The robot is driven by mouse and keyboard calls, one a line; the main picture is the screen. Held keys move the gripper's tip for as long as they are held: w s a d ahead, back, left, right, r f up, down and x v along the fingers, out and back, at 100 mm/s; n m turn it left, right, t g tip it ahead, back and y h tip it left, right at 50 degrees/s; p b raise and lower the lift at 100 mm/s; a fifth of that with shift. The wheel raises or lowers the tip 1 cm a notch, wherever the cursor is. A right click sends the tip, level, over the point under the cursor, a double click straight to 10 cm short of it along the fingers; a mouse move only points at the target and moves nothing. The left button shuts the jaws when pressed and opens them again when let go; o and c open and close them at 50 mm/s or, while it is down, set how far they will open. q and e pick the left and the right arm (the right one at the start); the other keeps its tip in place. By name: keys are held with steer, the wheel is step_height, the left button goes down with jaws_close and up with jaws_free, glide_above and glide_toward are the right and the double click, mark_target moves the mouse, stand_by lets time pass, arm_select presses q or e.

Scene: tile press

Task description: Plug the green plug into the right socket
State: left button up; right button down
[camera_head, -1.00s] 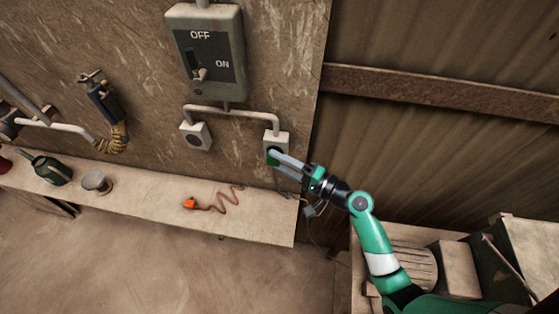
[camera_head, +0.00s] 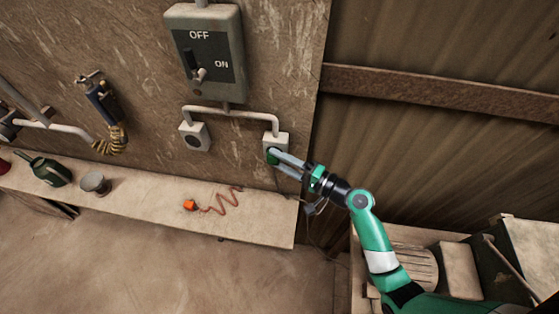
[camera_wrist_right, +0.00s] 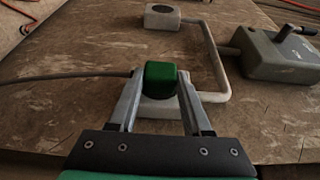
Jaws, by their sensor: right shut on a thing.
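My right gripper (camera_head: 278,160) is at the right socket (camera_head: 277,140) on the wall, shut on the green plug (camera_head: 271,156). In the right wrist view the green plug (camera_wrist_right: 160,77) sits between the two fingertips, with a grey cable running off to the left. The right socket (camera_wrist_right: 158,110) shows just behind it. The plug is at the socket's face, but its prongs are hidden, so I cannot tell how deep it sits. The left socket (camera_head: 194,137) is empty. My left gripper is not in view.
A switch box (camera_head: 207,52) marked OFF and ON hangs above the sockets, joined to them by a conduit (camera_head: 235,112). An orange plug (camera_head: 190,205) with a coiled cord lies on the shelf (camera_head: 150,195). A cup (camera_head: 96,184) and a green can (camera_head: 50,171) stand further left.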

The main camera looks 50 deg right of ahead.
steer(key=shift+s+a, duration=0.15)
steer(key=shift+a, duration=0.2)
steer(key=shift+s+a+p, duration=0.3)
steer(key=shift+s+a, duration=0.15)
steer(key=shift+a, duration=0.3)
steer(key=shift+s+a+p, duration=0.35)
steer(key=shift+s+a, duration=0.15)
steer(key=shift+a, duration=0.2)
steer(key=shift+s+a+p, duration=0.3)
steer(key=shift+s+a, duration=0.15)
steer(key=shift+a, duration=0.3)
steer(key=shift+r, duration=0.1)
steer(key=s+a+r+n+y+p, duration=0.1)
steer(key=s+a+r+y+p, duration=0.1)
steer(key=s+a+r+p, duration=0.4)
steer(key=shift+s+a+r+n+g+p, duration=0.25)
steer(key=shift+s+r+n+p, duration=0.2)
steer(key=shift+r+p, duration=2.6)
steer(key=shift+f+p, duration=0.3)
steer(key=shift+f, duration=0.05)
